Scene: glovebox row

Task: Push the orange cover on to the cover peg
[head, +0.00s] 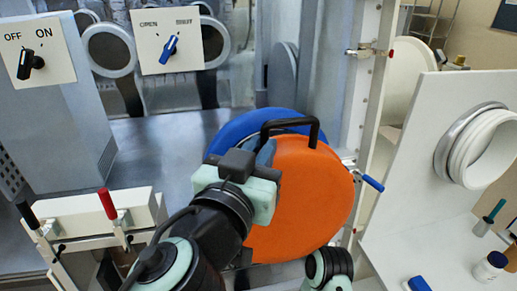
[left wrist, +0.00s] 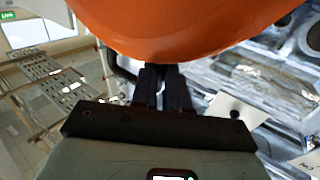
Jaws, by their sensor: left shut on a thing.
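The orange cover (head: 305,200) is a large round disc with a black bar handle (head: 291,125) at its upper edge. My left gripper (head: 265,155) is shut on the handle, with its fingers partly hidden by the wrist. In the left wrist view the closed fingers (left wrist: 165,85) meet the dark handle just below the orange cover (left wrist: 170,30). A blue disc (head: 228,132) shows behind the orange cover, mostly hidden by it. I cannot make out the cover peg. My right gripper is not in view.
A blue-handled lever (head: 372,183) sticks out close to the cover's right edge. A black lever (head: 28,215) and red lever (head: 107,204) stand at lower left. A white panel with a ringed port (head: 480,145) stands at right, with a bottle (head: 490,266) and blue block (head: 419,284) nearby.

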